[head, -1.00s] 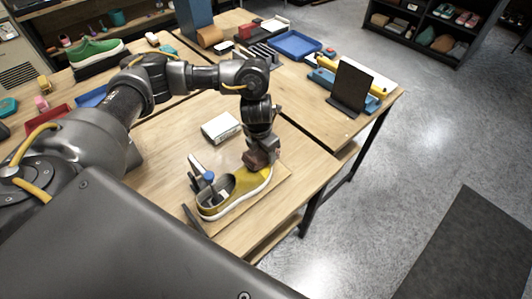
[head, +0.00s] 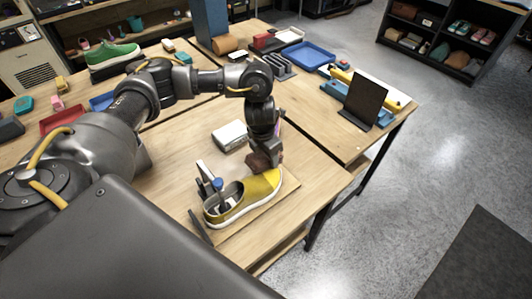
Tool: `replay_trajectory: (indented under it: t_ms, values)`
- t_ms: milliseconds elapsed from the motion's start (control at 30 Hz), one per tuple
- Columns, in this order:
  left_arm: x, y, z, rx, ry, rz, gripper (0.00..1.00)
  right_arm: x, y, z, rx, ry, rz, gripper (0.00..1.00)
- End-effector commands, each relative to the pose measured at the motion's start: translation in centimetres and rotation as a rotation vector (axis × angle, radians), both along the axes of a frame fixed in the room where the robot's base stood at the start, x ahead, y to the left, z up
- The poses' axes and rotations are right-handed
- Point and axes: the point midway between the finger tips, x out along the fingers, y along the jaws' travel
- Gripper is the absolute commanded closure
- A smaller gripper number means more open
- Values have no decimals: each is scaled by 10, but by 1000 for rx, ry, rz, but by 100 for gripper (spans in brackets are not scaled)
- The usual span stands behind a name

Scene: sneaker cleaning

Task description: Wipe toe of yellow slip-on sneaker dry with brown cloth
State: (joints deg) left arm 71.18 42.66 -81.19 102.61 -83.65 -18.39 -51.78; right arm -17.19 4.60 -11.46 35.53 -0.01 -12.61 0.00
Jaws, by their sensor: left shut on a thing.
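The yellow slip-on sneaker (head: 243,200) with a white sole rests on a wooden board on the table, its toe toward the upper right. A holder with a blue knob (head: 217,184) stands in its heel opening. My left gripper (head: 263,160) points down over the toe, shut on the brown cloth (head: 261,161). The cloth is a small dark brown bundle at the toe's upper side, touching it or very close. The fingertips are mostly hidden by the cloth and wrist. My right gripper is not in view.
A white box (head: 230,135) lies on the table behind the sneaker. A dark upright panel (head: 365,99) and a blue tray (head: 307,55) stand on the far table. A green sneaker (head: 110,53) is at the upper left. Bare tabletop lies left of the white box.

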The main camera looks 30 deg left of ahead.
Motion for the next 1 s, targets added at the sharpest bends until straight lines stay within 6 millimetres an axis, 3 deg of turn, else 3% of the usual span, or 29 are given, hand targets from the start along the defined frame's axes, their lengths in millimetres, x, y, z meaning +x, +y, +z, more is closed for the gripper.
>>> replay_trajectory:
  t_ms: [467, 1000]
  values:
    - [-1, -3, 0, -1, 0, -1, 62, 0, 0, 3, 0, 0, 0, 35]
    - [-14, -39, 1, 0, 4, -2, 62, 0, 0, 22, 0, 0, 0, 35]
